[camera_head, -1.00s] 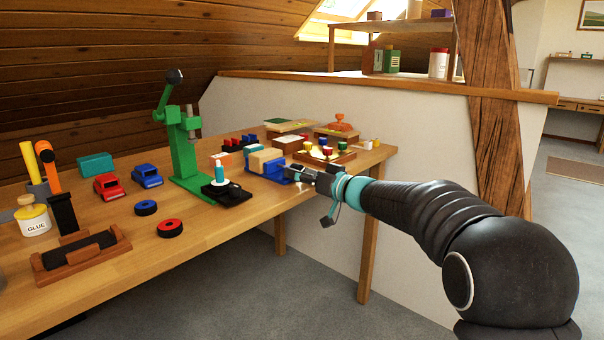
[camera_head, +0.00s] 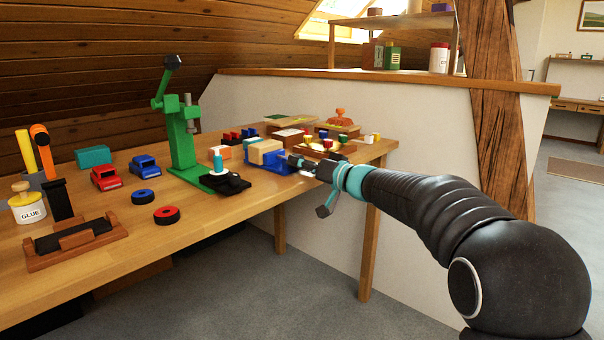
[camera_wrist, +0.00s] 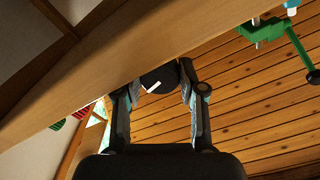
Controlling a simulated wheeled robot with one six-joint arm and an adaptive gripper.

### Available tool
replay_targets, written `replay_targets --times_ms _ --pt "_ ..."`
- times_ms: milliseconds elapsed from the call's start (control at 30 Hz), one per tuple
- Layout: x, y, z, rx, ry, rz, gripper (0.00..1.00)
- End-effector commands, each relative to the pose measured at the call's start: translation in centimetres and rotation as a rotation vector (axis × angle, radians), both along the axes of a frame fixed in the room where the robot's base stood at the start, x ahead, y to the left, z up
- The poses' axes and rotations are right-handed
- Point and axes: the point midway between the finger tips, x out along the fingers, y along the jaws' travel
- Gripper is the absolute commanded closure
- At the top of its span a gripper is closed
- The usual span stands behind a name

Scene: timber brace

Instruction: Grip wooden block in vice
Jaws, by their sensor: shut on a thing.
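The wooden block (camera_head: 264,147) is a pale block at the blue vice (camera_head: 282,161) near the front edge of the workbench. The block appears to sit between the vice's jaws; whether both jaws touch it is too small to tell. My gripper (camera_head: 302,165) is at the right side of the vice, in line with its screw end. In the wrist view my gripper (camera_wrist: 159,77) has its two fingers on either side of a dark round knob (camera_wrist: 158,80) with a white mark, and is shut on it. The vice body and block do not show clearly there.
A green press (camera_head: 183,140) stands left of the vice, with a black base part (camera_head: 226,182) near it. Boxes and a tray of coloured pegs (camera_head: 322,147) lie behind my gripper. Toy cars, wheels and a glue jar (camera_head: 28,208) stand at left on the workbench (camera_head: 200,218).

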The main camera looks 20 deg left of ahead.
Motion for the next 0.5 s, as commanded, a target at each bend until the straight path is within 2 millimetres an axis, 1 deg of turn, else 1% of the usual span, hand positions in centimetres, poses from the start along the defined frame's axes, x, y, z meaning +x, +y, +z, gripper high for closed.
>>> replay_targets --times_ms 167,433,467,500 --pt "0.0 -0.01 -0.03 0.014 0.033 0.0 0.95" --pt "0.0 -0.02 0.02 0.013 0.035 0.001 0.95" --pt "0.0 -0.02 0.02 0.013 0.035 0.001 0.53" --pt "0.0 -0.02 0.02 0.013 0.035 0.001 0.43"
